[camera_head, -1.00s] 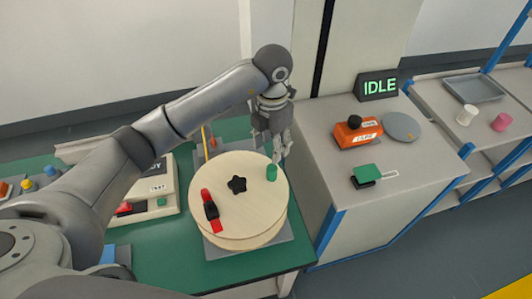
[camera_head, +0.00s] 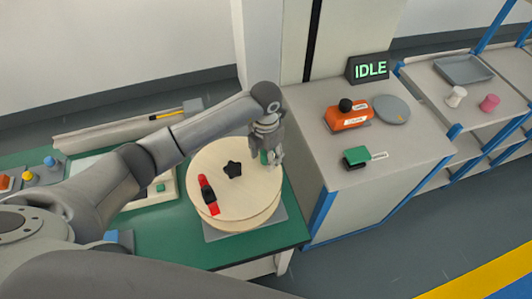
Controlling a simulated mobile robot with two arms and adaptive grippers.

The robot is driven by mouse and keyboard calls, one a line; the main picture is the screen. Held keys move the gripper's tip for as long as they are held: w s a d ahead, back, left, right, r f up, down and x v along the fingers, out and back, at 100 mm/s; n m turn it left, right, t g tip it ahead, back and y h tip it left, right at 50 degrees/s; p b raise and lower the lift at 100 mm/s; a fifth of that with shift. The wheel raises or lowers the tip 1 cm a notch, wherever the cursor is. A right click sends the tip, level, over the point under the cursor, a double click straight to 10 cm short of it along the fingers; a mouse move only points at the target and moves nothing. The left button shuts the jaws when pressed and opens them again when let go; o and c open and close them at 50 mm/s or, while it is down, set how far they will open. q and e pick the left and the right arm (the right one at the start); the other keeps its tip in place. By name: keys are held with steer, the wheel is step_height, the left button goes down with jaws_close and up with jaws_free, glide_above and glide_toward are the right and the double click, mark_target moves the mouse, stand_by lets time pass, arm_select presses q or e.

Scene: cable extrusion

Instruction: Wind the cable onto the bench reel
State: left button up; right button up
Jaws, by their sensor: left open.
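The bench reel (camera_head: 233,203) is a pale wooden disc on a grey base plate on the green bench. It has a black star knob (camera_head: 232,170) at its centre and a red and black clamp (camera_head: 208,195) at its left side. My left gripper (camera_head: 272,163) is open, fingers pointing down, at the far right part of the reel. It is at the green handle (camera_head: 264,158), which it partly hides; I cannot tell whether they touch. A short thin yellow strand (camera_head: 168,115), possibly cable, shows behind my arm. My right gripper is not in view.
A grey cabinet at the right bears an orange device (camera_head: 348,117), a grey disc (camera_head: 391,109), a green and black tool (camera_head: 357,157) and a sign (camera_head: 371,69) reading IDLE. A shelf rack (camera_head: 443,80) stands further right. Coloured buttons (camera_head: 31,172) sit at the bench's left.

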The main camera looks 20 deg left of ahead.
arm_select(q)
steer(key=c, duration=0.8)
steer(key=shift+c, duration=1)
jaws_close()
steer(key=shift+w+a, duration=0.15)
